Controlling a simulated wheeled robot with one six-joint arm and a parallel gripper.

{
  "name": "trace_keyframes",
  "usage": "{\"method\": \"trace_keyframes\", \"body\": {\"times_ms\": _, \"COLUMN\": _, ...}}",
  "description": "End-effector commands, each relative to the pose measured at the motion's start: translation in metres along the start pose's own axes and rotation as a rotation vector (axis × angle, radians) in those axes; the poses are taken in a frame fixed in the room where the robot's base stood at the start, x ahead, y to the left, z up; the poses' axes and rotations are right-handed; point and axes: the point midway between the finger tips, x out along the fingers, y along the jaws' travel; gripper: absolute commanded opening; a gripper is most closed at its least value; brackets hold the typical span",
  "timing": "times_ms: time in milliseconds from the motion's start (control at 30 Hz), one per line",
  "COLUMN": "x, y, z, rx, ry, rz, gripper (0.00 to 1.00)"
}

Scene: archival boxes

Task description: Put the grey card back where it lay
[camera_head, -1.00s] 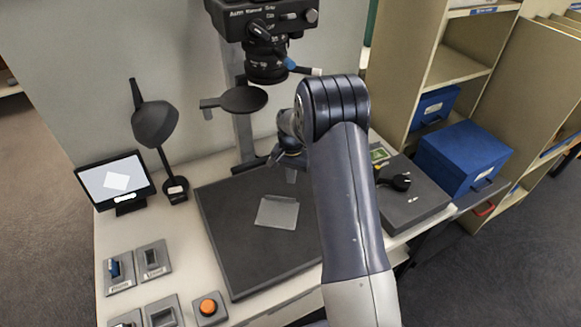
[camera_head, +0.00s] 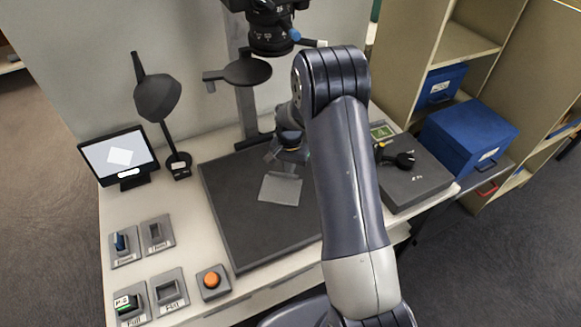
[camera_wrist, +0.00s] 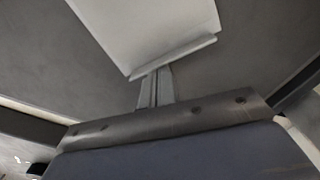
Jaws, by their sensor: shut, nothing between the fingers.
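The grey card (camera_head: 280,190) lies on the dark baseboard (camera_head: 235,225) of the copy stand, with a raised lip along one edge. In the wrist view the card (camera_wrist: 150,30) is pale, and its lip is on the side towards my fingers. My gripper (camera_head: 289,167) is just behind the card's back edge, low over the board. In the wrist view my gripper's fingers (camera_wrist: 154,75) are shut together with nothing between them, their tips close to the lip. I cannot tell whether they touch it.
A grey box (camera_head: 418,186) at the right carries a black magnifier (camera_head: 400,157) and a small green-framed card (camera_head: 382,131). A blue box (camera_head: 470,140) stands beyond it. The lamp (camera_head: 158,98), monitor (camera_head: 119,156) and orange button (camera_head: 211,281) are left. The camera column (camera_head: 246,105) rises behind my gripper.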

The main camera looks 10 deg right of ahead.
Motion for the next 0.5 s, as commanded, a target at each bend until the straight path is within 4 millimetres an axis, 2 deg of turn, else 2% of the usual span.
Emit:
{"method": "trace_keyframes", "body": {"times_ms": 167, "x": 0.000, "y": -0.001, "z": 0.031, "rx": -0.004, "ry": -0.001, "rz": 0.001, "gripper": 0.00}}
{"method": "trace_keyframes", "body": {"times_ms": 500, "x": 0.001, "y": -0.001, "z": 0.117, "rx": -0.006, "ry": -0.001, "rz": 0.001, "gripper": 0.00}}
